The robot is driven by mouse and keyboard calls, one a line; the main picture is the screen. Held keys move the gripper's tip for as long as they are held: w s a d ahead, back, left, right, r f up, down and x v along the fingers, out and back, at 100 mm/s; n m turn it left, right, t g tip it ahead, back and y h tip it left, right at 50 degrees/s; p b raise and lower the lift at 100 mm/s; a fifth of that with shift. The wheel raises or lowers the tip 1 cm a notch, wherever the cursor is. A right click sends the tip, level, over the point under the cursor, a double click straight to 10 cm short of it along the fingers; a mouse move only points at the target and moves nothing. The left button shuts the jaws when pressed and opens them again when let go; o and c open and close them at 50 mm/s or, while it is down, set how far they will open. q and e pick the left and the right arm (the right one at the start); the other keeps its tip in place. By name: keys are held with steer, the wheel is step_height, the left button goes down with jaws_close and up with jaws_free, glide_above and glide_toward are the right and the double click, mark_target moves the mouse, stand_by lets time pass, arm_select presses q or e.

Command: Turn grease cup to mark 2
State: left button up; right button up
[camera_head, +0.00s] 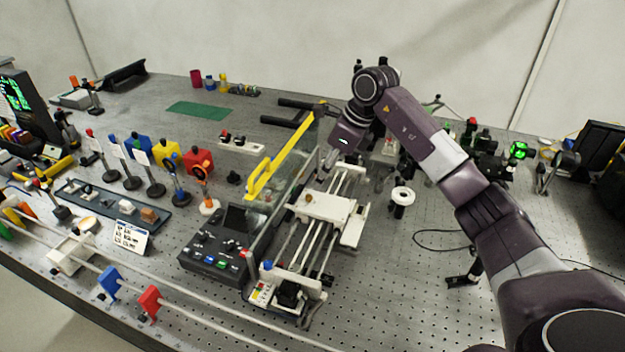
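My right arm reaches in from the lower right. Its gripper (329,163) points down at the far end of the white-railed linear stage (325,208), behind the clear panel with the yellow handle. The fingers are small and partly lost against the stage parts, so I cannot tell whether they are open, shut or touching anything. I cannot clearly pick out the grease cup or its marks; it may be hidden by the gripper or too small to see. My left gripper is not in view.
A clear panel with a yellow handle (278,158) stands close left of the gripper. A dark control box (222,243) sits left of the stage. A white ring on a black post (403,195) stands to the right. Perforated bench surface is free at the lower right.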

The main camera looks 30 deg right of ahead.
mark_target(310, 196)
steer(key=shift+a+f, duration=0.25)
steer(key=shift+f, duration=0.15)
steer(key=shift+a+f+p, duration=0.3)
steer(key=shift+f+p, duration=0.05)
steer(key=shift+f, duration=0.2)
steer(key=shift+a+f+p, duration=0.25)
steer(key=shift+f+p, duration=0.1)
steer(key=shift+f, duration=0.15)
steer(key=x, duration=0.3)
steer(key=shift+w+d+f+p, duration=0.15)
steer(key=shift+w+p, duration=0.2)
steer(key=shift+p, duration=0.05)
steer(key=shift+w+f, duration=0.1)
steer(key=shift+f, duration=0.1)
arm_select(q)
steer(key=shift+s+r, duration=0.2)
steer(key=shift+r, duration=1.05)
arm_select(e)
jaws_close()
